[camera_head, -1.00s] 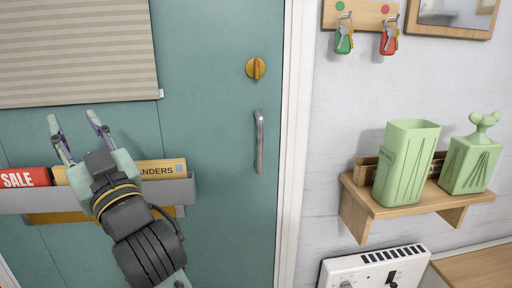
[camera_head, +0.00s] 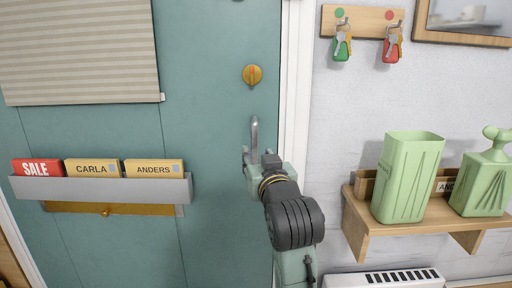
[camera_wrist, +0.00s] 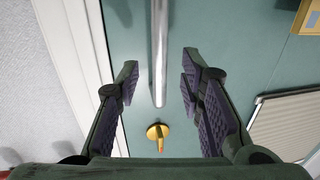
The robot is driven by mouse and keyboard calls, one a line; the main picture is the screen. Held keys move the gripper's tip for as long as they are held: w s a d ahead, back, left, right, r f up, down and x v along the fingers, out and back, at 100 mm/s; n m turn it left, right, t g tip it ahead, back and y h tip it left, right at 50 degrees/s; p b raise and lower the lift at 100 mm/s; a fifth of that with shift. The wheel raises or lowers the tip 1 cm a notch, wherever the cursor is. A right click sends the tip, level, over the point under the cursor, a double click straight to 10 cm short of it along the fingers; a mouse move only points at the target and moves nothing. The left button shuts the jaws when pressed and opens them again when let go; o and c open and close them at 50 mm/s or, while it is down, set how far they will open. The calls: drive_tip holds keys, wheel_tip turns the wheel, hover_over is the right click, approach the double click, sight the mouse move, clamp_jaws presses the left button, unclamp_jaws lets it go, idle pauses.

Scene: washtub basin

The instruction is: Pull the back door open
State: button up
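The back door (camera_head: 215,215) is teal and looks closed against its white frame. Its vertical metal handle (camera_head: 254,133) is near the door's right edge, below a brass thumb-turn lock (camera_head: 252,75). My gripper (camera_head: 257,158) is at the handle's lower part in the head view, hiding that part. In the wrist view the handle (camera_wrist: 159,50) runs between the two spread fingers of my gripper (camera_wrist: 158,85), with a gap on both sides. The gripper is open and not closed on the bar. The lock also shows in the wrist view (camera_wrist: 157,132).
A grey mail holder (camera_head: 100,188) with several labelled cards is on the door at left, under a blind (camera_head: 80,50). Right of the frame, a wooden shelf (camera_head: 400,228) holds green containers. Keys hang on a rack (camera_head: 364,21). A white heater (camera_head: 385,279) is below.

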sight(255, 150)
drive_tip(key=w, duration=0.2)
drive_tip(key=w+a, duration=0.1)
drive_tip(key=w, duration=0.2)
drive_tip(key=shift+p, duration=0.35)
drive_tip(key=shift+c, duration=0.6)
clamp_jaws()
